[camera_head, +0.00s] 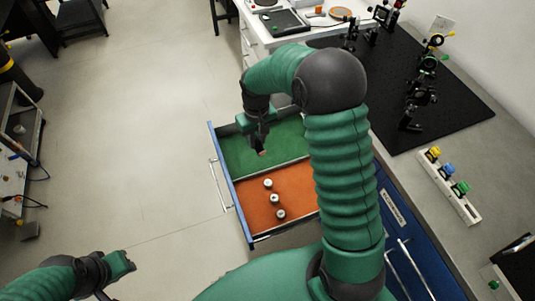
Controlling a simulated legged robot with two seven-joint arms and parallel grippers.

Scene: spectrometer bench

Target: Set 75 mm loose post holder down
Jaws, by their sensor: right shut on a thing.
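My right gripper (261,148) hangs over the green-lined compartment (230,158) of an open blue drawer, fingers pointing down. It is shut on the post holder, which is small and mostly hidden by the fingers; I cannot tell whether it touches the drawer floor. Three short, pale-topped cylinders stand in a row in the orange-lined compartment (250,218): one at the back (267,184), one in the middle (274,198) and one at the front (281,213). My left gripper (126,262) is at lower left over bare floor, away from the drawer; its jaws are unclear.
A divider and the drawer's rim (229,178) stand close to the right gripper. A black breadboard (445,95) with optics mounts is on the bench at right. A white rack (450,188) holds several coloured-top parts. A cart (22,140) stands at left. The floor between is clear.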

